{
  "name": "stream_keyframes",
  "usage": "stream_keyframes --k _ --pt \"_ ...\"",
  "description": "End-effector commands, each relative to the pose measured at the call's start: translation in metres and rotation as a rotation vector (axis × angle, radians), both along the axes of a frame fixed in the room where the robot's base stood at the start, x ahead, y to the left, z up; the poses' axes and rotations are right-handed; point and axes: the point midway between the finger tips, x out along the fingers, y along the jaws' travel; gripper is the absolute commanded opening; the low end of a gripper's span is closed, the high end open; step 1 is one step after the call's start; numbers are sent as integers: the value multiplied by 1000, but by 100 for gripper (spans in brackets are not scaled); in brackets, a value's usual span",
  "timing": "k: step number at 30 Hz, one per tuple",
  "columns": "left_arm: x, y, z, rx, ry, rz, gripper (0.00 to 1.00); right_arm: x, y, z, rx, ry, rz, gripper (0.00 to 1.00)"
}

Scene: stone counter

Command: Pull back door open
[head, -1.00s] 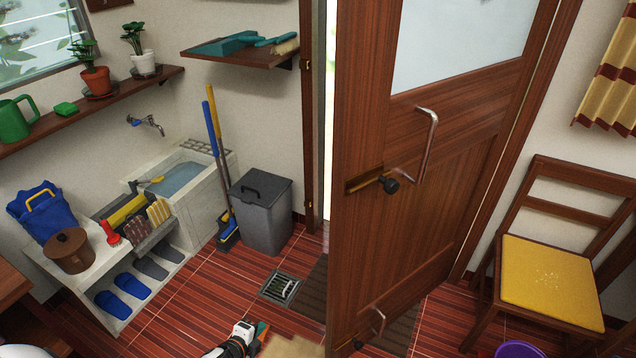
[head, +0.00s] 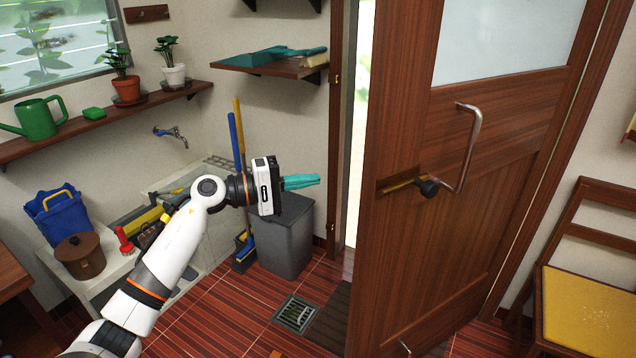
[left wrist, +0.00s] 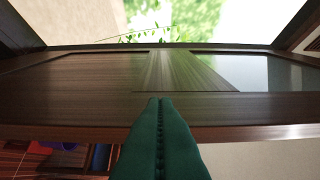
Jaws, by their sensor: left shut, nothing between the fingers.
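The brown wooden back door (head: 460,200) stands partly open in the head view, with a bright gap between it and the frame post. It has a frosted pane, a curved metal handle (head: 475,135) and a dark knob (head: 428,187) on a brass bolt. My left gripper (head: 318,181) is shut and empty, left of the door's near edge and in front of the grey bin. In the left wrist view the shut green fingers (left wrist: 160,102) point at the door (left wrist: 90,85), with daylight and greenery beyond; whether they touch it I cannot tell. My right gripper is out of view.
A grey bin (head: 285,240) and a broom (head: 238,140) stand left of the doorway. A wall shelf (head: 275,68) is above them. A chair with a yellow seat (head: 590,310) stands at right.

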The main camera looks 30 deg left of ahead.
Motion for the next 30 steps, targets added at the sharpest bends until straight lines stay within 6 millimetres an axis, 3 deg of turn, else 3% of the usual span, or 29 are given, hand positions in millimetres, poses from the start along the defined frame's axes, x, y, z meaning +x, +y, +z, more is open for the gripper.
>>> stream_keyframes --k 11,19,30 --pt "57 -58 5 -8 1 0 0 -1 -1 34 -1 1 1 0" --pt "39 -87 3 -6 3 -1 0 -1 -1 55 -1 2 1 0" --pt "36 -91 0 -6 3 1 0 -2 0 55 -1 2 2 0"
